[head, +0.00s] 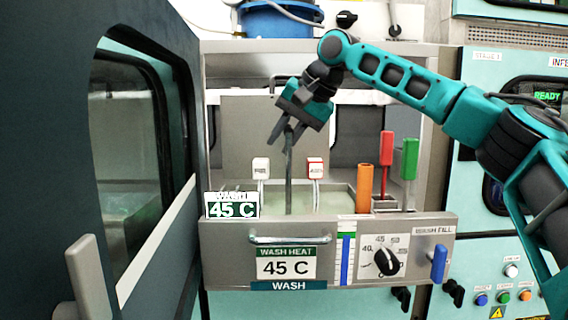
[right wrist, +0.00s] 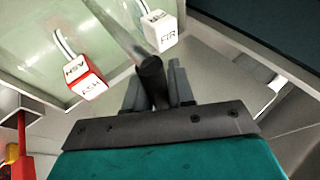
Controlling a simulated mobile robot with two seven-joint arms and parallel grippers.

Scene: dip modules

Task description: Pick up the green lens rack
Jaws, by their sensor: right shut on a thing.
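A green-handled piece (head: 410,158), which looks like the green lens rack, stands upright at the right end of the wash unit. Its lower part is hidden behind the front panel. My right gripper (head: 288,130) is away to its left, above the bath. It is shut on the top of a dark upright rod (head: 289,175). In the right wrist view the rod (right wrist: 152,78) sits between the two fingers (right wrist: 156,88). The rod's lower end goes down into the bath, where I cannot make it out. My left gripper is not in view.
A red handle (head: 386,155) and an orange cylinder (head: 364,188) stand beside the green one. White (head: 261,167) and red-and-white (head: 314,167) tags flank the rod. The wash bath (head: 335,199) has a front panel with a dial (head: 387,262). A dark open door (head: 60,160) fills the left.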

